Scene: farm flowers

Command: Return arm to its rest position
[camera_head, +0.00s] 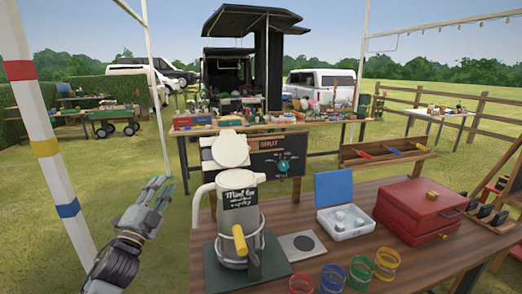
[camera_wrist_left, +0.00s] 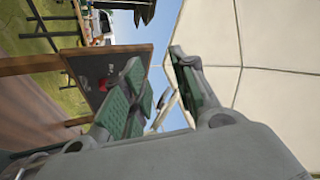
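My left gripper (camera_head: 157,194) is at the left of the head view, raised over grass beside the wooden table and apart from everything on it. Beyond the fingers show a dark board (camera_wrist_left: 105,72) and a pale canopy (camera_wrist_left: 270,60). My right gripper is in neither view.
A striped post (camera_head: 45,140) stands left of my arm.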

